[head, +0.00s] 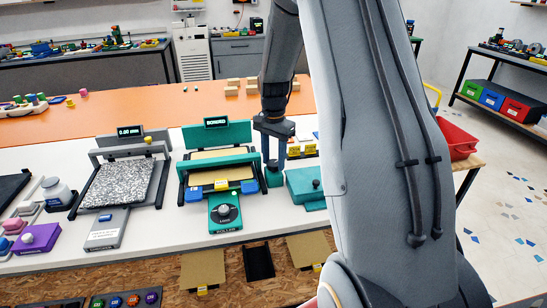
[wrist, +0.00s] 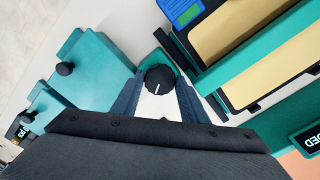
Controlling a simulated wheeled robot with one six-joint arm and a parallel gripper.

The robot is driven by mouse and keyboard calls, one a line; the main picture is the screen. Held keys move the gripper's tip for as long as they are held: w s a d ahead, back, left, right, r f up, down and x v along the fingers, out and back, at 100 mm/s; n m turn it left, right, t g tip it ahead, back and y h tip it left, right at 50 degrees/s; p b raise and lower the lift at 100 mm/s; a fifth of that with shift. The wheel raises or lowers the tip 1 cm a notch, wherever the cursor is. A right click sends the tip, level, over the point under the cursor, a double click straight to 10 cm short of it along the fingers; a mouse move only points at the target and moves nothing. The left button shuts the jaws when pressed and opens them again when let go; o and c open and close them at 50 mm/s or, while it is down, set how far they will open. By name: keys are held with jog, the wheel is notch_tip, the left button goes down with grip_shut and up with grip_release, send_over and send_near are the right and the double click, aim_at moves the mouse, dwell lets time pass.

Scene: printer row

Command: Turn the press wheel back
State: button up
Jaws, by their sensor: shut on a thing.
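The teal press (head: 218,135) stands on the white bench, with a display on top that appears to read BONDED. Its press wheel, a round black knob with a white pointer line (wrist: 158,79), sits on a small teal block at the press's side in the wrist view. My gripper (head: 273,161) points down over that block, right of the press. In the wrist view its blue-grey fingers (wrist: 157,92) are shut on the wheel, one on each side. In the head view the fingers mostly hide the wheel. A tan sheet (head: 218,155) lies in the press.
A teal box with a black knob (head: 305,181) stands close to the right of my gripper. A teal unit with a grey dial (head: 225,211) sits in front of the press. A grey machine with a speckled panel (head: 117,183) stands to the left.

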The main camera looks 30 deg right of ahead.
aim_at(274, 162)
jog(key=shift+r+n, duration=0.1)
jog(key=shift+n, duration=1.1)
jog(key=o, duration=1.1)
notch_tip(274, 162, up, 7)
jog(key=shift+w+f+b, duration=0.1)
jog(key=shift+f+b, duration=0.1)
jog(key=shift+b, duration=0.35)
jog(key=shift+r, duration=0.55)
